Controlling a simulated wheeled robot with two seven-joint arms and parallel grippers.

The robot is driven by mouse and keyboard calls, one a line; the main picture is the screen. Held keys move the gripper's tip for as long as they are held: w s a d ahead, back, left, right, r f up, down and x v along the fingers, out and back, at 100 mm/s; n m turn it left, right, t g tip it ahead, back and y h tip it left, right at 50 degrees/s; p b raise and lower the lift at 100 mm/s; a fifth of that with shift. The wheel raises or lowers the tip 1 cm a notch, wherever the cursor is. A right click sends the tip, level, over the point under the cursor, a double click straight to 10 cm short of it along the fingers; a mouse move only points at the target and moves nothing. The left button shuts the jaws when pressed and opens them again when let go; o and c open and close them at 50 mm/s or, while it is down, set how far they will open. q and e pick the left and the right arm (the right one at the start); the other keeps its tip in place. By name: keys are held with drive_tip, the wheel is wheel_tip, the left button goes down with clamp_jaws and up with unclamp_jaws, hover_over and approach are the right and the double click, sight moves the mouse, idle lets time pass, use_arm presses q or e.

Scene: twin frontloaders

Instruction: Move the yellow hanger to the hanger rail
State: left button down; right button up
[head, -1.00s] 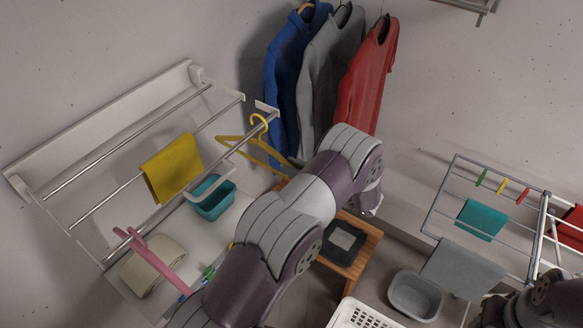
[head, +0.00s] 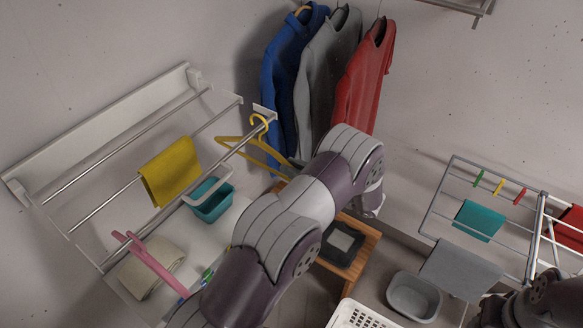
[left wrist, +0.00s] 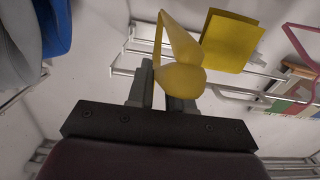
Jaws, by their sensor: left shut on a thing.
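The yellow hanger (head: 262,147) shows left of my left forearm in the head view. Its hook overlaps the front bar of the wall drying rack (head: 215,158) in the picture; I cannot tell whether they touch. My left gripper is hidden behind my forearm there. In the left wrist view my left gripper (left wrist: 163,92) is shut on the hanger (left wrist: 180,72), which looms close between the fingers. The rail that the hanging clothes hang from is out of view. My right arm shows at the bottom right; its gripper is not in view.
Blue (head: 285,75), grey (head: 325,70) and red (head: 365,75) garments hang behind. A wooden stool (head: 366,247) and grey basin (head: 414,297) stand below. Another drying rack (head: 485,215) stands right.

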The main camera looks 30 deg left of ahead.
use_arm(q)
drive_tip(key=shift+d+r, duration=0.35)
drive_tip(key=shift+r, duration=0.15)
drive_tip(key=shift+f, duration=0.15)
drive_tip(key=shift+s+d+b, duration=0.2)
drive_tip(key=shift+d+b, duration=0.15)
drive_tip(key=shift+d, duration=2.05)
drive_tip(key=shift+d, duration=0.1)
